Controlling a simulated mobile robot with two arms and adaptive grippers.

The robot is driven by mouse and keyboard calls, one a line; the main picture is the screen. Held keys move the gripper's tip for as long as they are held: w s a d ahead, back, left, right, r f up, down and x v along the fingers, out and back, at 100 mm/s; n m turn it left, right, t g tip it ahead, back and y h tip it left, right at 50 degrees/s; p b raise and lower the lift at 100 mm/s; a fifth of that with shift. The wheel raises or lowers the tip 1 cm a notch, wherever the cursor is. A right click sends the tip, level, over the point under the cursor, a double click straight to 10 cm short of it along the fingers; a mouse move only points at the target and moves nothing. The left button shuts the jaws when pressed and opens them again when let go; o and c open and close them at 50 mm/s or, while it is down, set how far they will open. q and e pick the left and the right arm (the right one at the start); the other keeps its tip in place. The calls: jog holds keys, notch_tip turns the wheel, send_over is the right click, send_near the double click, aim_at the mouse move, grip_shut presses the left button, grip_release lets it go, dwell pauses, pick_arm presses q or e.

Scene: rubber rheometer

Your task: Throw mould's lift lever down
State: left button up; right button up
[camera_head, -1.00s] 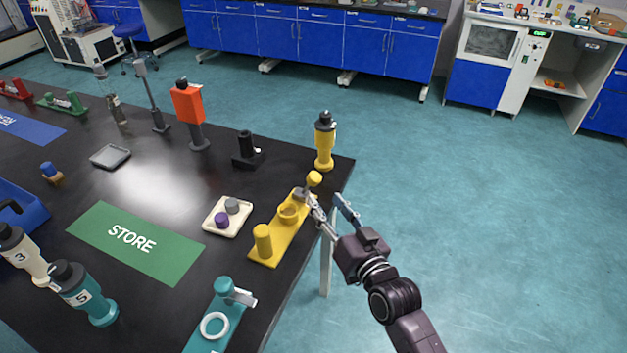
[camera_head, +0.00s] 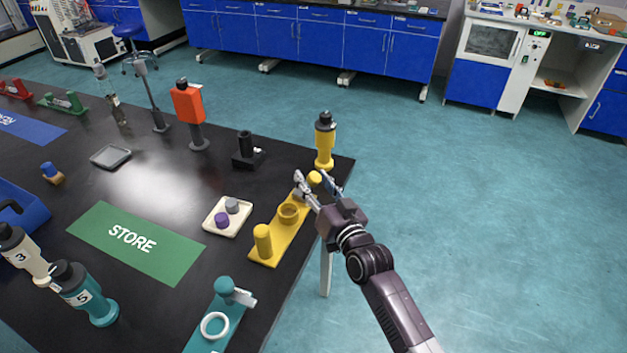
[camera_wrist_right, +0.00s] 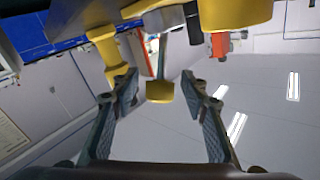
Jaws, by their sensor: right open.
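The mould looks to be the yellow fixture (camera_head: 280,238) near the right edge of the black table, with a yellow post at its near end and a round yellow cup in the middle. The lift lever's yellow knob (camera_head: 315,178) is raised at the fixture's far end. My right gripper (camera_head: 311,180) is open at this knob. In the right wrist view the knob (camera_wrist_right: 160,92) shows between the two spread fingers (camera_wrist_right: 160,86); I cannot tell whether they touch it. The fingers hide part of the lever. My left gripper is not in view.
A yellow bottle (camera_head: 325,142) with a dark cap stands just behind the knob. A cream tray (camera_head: 236,229) with purple and grey pieces lies left of the fixture. A teal fixture (camera_head: 212,338) stands nearer. Open floor lies right of the table.

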grip_shut()
jog(key=shift+w+r, duration=0.1)
dwell(0.3)
